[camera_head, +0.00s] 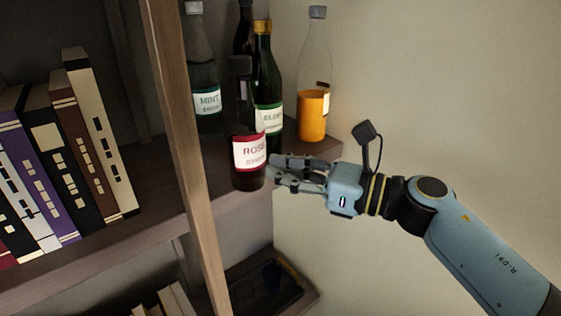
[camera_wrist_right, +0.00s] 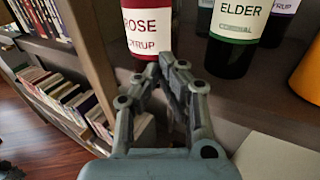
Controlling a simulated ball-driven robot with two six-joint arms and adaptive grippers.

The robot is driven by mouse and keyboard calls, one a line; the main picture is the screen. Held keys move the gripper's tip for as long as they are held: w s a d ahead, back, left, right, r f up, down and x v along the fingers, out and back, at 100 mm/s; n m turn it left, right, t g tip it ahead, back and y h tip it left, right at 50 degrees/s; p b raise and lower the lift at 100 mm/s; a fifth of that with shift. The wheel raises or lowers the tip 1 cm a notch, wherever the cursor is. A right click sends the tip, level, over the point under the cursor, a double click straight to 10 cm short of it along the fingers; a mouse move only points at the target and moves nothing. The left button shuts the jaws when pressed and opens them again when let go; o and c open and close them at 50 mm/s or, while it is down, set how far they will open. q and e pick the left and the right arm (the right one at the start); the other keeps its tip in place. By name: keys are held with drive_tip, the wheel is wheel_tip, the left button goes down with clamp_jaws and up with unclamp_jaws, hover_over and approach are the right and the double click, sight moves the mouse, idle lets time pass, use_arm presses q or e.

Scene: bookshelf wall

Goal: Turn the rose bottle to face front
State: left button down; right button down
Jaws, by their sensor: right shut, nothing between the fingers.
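The rose bottle (camera_head: 248,117) is dark with a red-and-white label and stands upright at the shelf's front edge. In the head view its label faces forward and slightly right, with the last letter near the right edge. In the right wrist view the rose bottle (camera_wrist_right: 147,30) shows its label reading ROSE SYRUP. My right gripper (camera_head: 272,168) is shut and empty, its fingertips close to the bottle's lower right side. It also shows in the right wrist view (camera_wrist_right: 167,62), just below the label; I cannot tell if it touches the bottle. My left gripper is not in view.
Behind stand a mint bottle (camera_head: 206,80), an elder bottle (camera_head: 267,85) and an orange-filled bottle (camera_head: 314,80), close together on the shelf (camera_head: 155,200). A wooden upright (camera_head: 180,120) stands left of the bottles, with books (camera_head: 100,130) beyond it. A dark tray (camera_head: 270,290) lies below.

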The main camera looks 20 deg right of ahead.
sight(239, 162)
drive_tip(key=shift+w+a, duration=0.15)
drive_tip(key=b+x, duration=0.1)
drive_tip(key=x, duration=0.6)
drive_tip(key=shift+w+a+b, duration=0.1)
drive_tip(key=shift+a+b, duration=0.1)
drive_tip(key=shift+b, duration=0.1)
drive_tip(key=shift+d, duration=0.1)
